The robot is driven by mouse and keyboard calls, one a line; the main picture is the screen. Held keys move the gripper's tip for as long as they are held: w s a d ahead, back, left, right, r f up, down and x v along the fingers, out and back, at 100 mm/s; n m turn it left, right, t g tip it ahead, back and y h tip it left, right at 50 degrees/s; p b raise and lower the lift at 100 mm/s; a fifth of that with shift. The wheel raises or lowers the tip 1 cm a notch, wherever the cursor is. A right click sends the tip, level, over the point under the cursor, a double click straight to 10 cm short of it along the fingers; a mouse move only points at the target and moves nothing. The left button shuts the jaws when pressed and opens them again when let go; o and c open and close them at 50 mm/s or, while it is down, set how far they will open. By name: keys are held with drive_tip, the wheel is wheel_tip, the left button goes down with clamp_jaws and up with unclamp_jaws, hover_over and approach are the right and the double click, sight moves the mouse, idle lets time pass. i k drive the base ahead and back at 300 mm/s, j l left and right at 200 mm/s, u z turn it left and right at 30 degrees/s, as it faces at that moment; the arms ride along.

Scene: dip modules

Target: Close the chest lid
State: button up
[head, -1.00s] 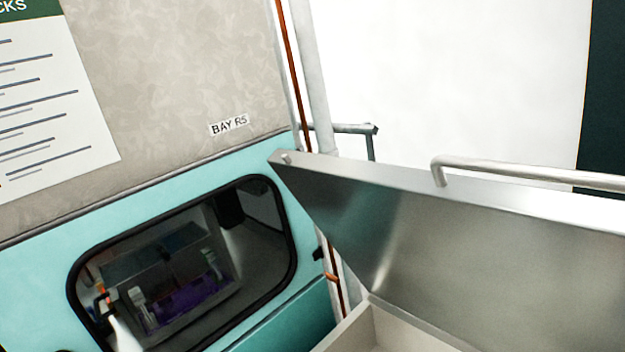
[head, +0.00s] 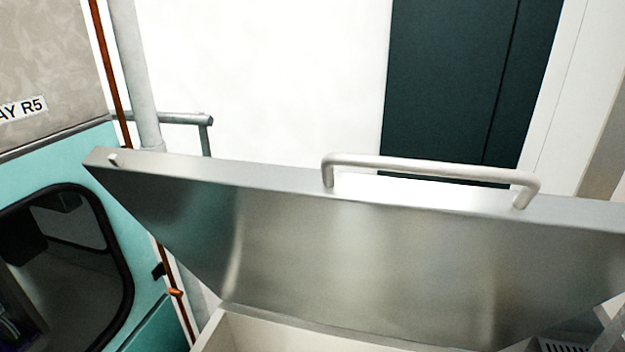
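The chest lid (head: 330,255) is a brushed metal panel, raised and tilted open, across the lower half of the head view. A pale bar handle (head: 430,170) stands along its upper edge. Below the lid, part of the chest's light-coloured rim and inner wall (head: 270,335) shows at the bottom edge. Most of the chest is cut off by the frame. My gripper is not in the picture.
A teal panel with a dark rounded window (head: 75,260) is at the left. A grey pipe (head: 135,75) and a thin red-brown pipe (head: 112,80) rise beside it. A grey rail (head: 170,118) is behind the lid. A white wall (head: 260,80) and dark panel (head: 450,80) stand behind.

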sight(466, 267)
drive_tip(key=k+l+u, duration=0.2)
drive_tip(key=k+l, duration=0.15)
drive_tip(key=l, duration=0.15)
drive_tip(key=k+l+u, duration=0.15)
drive_tip(key=k+l, duration=0.2)
drive_tip(key=l, duration=0.15)
drive_tip(key=i+l+u, duration=0.1)
drive_tip(key=l+u, duration=0.15)
drive_tip(key=l, duration=0.5)
drive_tip(key=l+u, duration=0.25)
drive_tip(key=l, duration=0.55)
drive_tip(key=i+l+u, duration=0.1)
drive_tip(key=i+l, duration=0.2)
drive_tip(key=i+l+u, duration=0.1)
drive_tip(key=i+l, duration=0.15)
drive_tip(key=l, duration=0.25)
